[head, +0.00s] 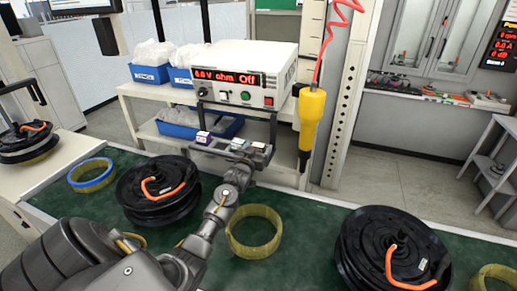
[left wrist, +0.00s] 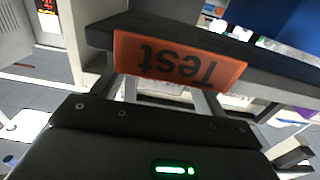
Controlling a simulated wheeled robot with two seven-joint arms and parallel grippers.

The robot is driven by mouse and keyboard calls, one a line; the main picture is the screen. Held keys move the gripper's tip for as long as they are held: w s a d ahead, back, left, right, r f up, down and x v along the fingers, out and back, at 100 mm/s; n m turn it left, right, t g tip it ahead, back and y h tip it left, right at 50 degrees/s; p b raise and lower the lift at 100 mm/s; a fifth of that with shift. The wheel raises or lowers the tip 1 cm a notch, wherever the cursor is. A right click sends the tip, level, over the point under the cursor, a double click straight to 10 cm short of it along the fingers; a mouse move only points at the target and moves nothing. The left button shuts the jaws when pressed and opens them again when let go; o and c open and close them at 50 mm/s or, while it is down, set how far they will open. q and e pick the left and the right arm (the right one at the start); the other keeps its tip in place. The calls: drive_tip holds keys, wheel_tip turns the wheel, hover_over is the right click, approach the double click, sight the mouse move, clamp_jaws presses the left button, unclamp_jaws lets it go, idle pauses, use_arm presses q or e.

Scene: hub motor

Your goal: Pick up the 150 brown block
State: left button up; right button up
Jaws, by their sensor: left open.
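My left gripper (head: 243,165) reaches up from the green table toward a small row of blocks below the meter. It is open, and its fingers show in the left wrist view (left wrist: 172,92). One block with a purple top (head: 203,138) sits at the left of the row. A pale greenish block (head: 238,145) and another small block (head: 258,147) sit to its right, close to my gripper. No number is readable on them, and I cannot tell which is the 150 brown block. My right gripper is not in view.
A meter (head: 245,78) reading "0.0V ohm Off" stands behind the blocks. An orange "Test" sign (left wrist: 178,60) is upside down beyond my fingers. Black hub motors (head: 157,190) and yellow rings (head: 254,232) lie on the green table (head: 305,225). A yellow tool (head: 311,115) hangs at the right.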

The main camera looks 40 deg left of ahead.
use_arm(q)
drive_tip(key=shift+x, duration=1.3)
drive_tip(key=shift+s, duration=0.1)
drive_tip(key=c, duration=1.1)
